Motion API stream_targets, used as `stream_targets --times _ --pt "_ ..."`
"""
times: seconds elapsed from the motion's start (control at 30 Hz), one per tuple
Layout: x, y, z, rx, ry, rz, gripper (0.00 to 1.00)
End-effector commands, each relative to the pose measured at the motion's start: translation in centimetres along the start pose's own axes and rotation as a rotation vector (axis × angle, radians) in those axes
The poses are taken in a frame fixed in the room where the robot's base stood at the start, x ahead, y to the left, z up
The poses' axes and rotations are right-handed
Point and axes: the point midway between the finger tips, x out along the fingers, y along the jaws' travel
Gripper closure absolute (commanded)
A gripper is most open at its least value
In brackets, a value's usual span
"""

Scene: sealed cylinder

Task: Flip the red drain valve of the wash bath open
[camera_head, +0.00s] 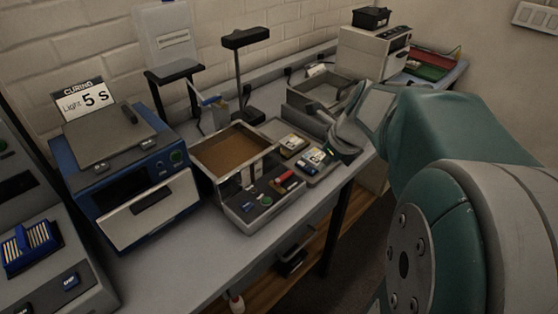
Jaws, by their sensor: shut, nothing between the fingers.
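A box (205,171) with brown contents, which looks like the wash bath, stands in the middle of the bench. A small red part (288,183), possibly the drain valve, shows at its front panel's right end. It is too small to tell its position. My gripper (338,152) is shut and empty, to the right of the box and above the bench's front edge. It looks apart from the red part. My arm covers the right side of the view.
A blue curing unit (120,175) with a "Light 5 s" sign stands left of the box. A tray with small items (310,158) lies close to my gripper. A grey open bin (325,92) and a white machine (370,55) stand behind.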

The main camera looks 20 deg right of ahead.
Motion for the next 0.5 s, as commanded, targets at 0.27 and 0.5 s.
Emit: stream_targets --times 0.27,0.5 --pt "0.4 0.4 0.2 -0.006 0.002 -0.002 1.0" --pt "4.0 0.5 0.1 -0.006 0.005 0.002 1.0"
